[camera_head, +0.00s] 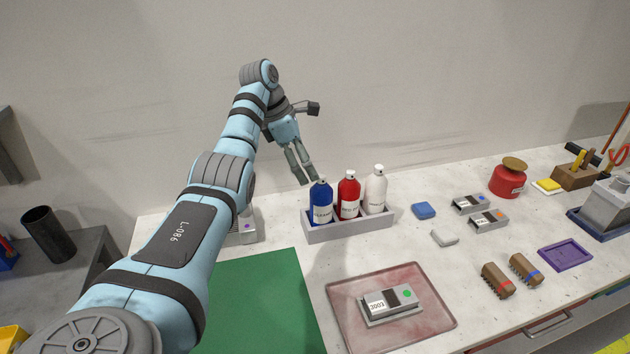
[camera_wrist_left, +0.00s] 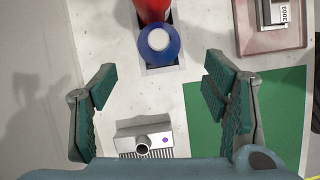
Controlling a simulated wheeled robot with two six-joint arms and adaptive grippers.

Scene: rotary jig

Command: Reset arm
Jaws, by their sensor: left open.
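My left arm reaches in from the left in the head view, over the bench's back edge. Its gripper (camera_head: 306,172) points down, open and empty, just above and left of the blue bottle (camera_head: 321,203). In the left wrist view the fingers of the left gripper (camera_wrist_left: 158,78) are spread wide with nothing between them. The blue bottle (camera_wrist_left: 158,45) shows beyond the fingertips, apart from them. My right gripper is not in view.
A grey tray (camera_head: 350,230) holds the blue, red (camera_head: 348,196) and white (camera_head: 376,190) bottles. A grey device (camera_head: 247,229) is partly hidden by my arm. A green mat (camera_head: 265,300) lies bare. A reddish tray (camera_head: 435,325) holds a device labelled 3003 (camera_head: 377,307).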

